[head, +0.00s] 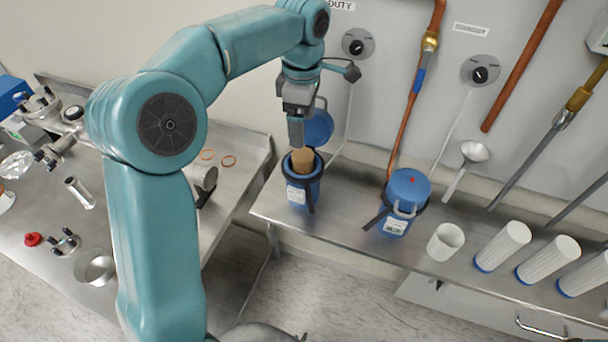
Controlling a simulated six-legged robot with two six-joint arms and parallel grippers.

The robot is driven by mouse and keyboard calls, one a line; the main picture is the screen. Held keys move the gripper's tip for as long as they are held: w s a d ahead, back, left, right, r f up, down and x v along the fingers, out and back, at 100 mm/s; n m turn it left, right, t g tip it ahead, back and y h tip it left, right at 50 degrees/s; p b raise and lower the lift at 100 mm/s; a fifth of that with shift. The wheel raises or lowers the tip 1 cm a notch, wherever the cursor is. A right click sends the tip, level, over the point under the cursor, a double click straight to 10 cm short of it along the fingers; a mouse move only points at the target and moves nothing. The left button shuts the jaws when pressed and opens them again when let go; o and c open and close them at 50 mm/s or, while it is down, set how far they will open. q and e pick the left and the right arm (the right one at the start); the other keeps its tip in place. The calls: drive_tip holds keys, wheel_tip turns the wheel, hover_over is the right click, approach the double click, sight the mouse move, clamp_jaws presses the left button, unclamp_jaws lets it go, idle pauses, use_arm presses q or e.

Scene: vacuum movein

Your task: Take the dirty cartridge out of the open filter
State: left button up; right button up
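The open filter (304,193) is a blue housing with a white label, on the steel shelf. Its blue lid (319,128) stands swung up behind it. The dirty cartridge (304,162) is brown and sits in the housing, its top rising a little above the rim. My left gripper (297,145) points down right over the cartridge, its fingertips at or just above the cartridge's top. The fingers overlap from this angle, so I cannot tell their gap or whether they touch the cartridge. My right gripper is not in view.
A second filter (408,187) with its blue lid closed stands to the right. Beyond it are a white cup (445,242) and several clean white cartridges (503,246). A steel table (225,220) with parts is at the left. Pipes and dials line the wall behind.

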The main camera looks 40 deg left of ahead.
sight(302, 154)
use_arm(q)
drive_tip(key=f, duration=0.3)
drive_tip(key=shift+s+d+f, duration=0.15)
drive_tip(key=shift+s+f, duration=0.05)
drive_tip(key=shift+f, duration=0.15)
drive_tip(key=shift+w+f+p, duration=0.15)
drive_tip(key=shift+f+p, duration=0.25)
drive_tip(key=shift+f, duration=2.4)
